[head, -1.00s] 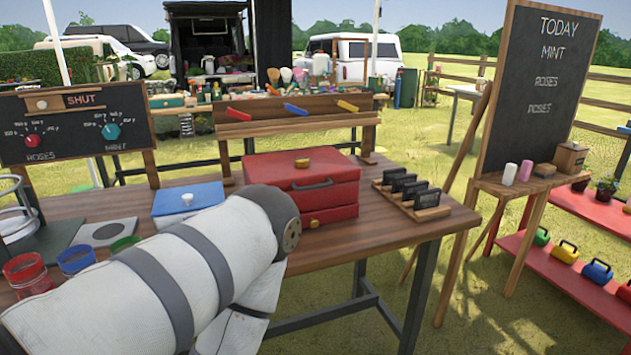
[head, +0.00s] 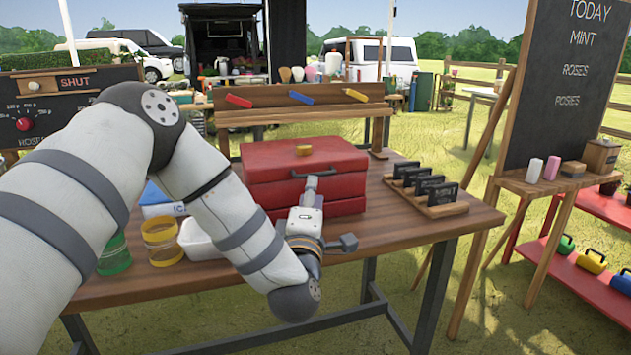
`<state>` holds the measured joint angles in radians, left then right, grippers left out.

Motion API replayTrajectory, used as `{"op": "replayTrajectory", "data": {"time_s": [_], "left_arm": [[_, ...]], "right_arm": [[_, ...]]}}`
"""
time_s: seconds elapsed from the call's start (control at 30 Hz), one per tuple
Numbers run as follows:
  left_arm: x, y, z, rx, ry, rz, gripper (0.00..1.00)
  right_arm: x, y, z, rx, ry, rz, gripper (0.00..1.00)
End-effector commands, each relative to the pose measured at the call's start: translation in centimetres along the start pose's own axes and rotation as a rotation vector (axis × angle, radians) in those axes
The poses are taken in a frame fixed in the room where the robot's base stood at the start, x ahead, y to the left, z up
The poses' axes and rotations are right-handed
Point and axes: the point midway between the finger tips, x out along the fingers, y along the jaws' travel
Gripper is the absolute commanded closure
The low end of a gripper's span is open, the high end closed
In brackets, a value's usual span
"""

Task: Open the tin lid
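A red tin (head: 270,172) with a brass-coloured knob on top and a dark front handle sits on the wooden table; its lid is down. A blue box (head: 153,196) with a white label stands to its left, mostly hidden behind my arm. My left gripper (head: 329,214) is in front of the tin's front right part, its fingers spread apart and nothing visible between them. It overlaps the tin's front in this view; I cannot tell whether it touches. My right gripper is not in view.
A rack of small dark cards (head: 432,190) stands right of the tin. Green (head: 114,255) and yellow (head: 162,242) jars and a white container (head: 200,240) are at the left. A wooden rail (head: 300,114) with coloured pieces runs behind. The table's front right is clear.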

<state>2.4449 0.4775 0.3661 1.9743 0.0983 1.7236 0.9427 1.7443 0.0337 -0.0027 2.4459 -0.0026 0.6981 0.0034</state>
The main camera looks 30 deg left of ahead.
Motion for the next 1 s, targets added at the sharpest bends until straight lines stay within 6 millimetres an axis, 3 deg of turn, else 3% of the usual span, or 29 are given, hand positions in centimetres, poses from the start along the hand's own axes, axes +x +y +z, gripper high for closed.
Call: {"op": "replayTrajectory", "data": {"time_s": [0.1,0.3,0.6,0.63,0.73,0.77,1.0], "left_arm": [[2.9,-0.1,0.0,0.003,0.001,0.001,0.72],[5.9,-0.2,0.1,0.004,-0.003,-0.003,0.72],[6.5,-0.2,0.1,0.005,-0.004,-0.004,0.72],[6.5,-0.2,0.1,0.005,-0.004,-0.004,0.74],[6.5,-0.2,0.1,0.005,-0.004,-0.004,0.97],[6.5,-0.2,0.1,0.005,-0.004,-0.004,1.00],[6.5,-0.2,0.1,0.004,-0.004,-0.005,1.00]], "right_arm": [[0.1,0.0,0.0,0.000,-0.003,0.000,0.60],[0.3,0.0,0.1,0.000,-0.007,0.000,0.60],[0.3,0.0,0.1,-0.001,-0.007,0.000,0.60],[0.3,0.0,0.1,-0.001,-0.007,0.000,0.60],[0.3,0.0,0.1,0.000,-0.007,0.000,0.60],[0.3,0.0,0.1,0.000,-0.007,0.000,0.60],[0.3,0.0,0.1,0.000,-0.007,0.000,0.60]]}}
